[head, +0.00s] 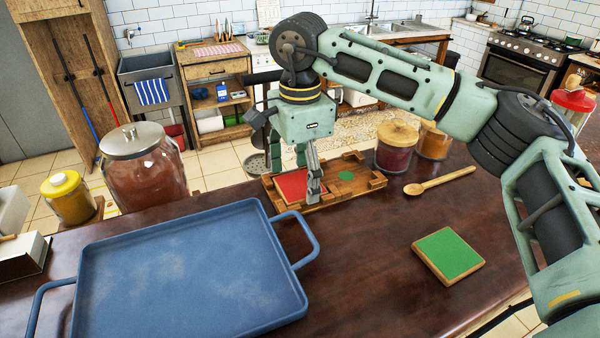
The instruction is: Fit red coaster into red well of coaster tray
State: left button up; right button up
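The coaster tray (372,183) is a wooden tray on the dark counter, with a green-marked well (347,175) on its right side. The red coaster (290,184) lies at the tray's left side, in or on the left well; I cannot tell whether it is flush. My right gripper (308,183) points down over it, one finger at its near edge and the other toward its far edge. Whether the fingers press on the coaster is unclear. The red well's floor is hidden. The green coaster (448,254) lies flat on the counter at right. My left gripper is out of view.
A large blue tray (190,270) fills the front left of the counter. A wooden spoon (440,181) and lidded jars (395,147) stand or lie right of the coaster tray. A big glass jar (143,170) stands at left. The counter between the trays and green coaster is clear.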

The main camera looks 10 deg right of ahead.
aim_at(300, 184)
jog(key=shift+o, duration=0.7)
jog(key=shift+w, duration=0.1)
notch_tip(300, 184, up, 12)
jog(key=shift+f, duration=0.1)
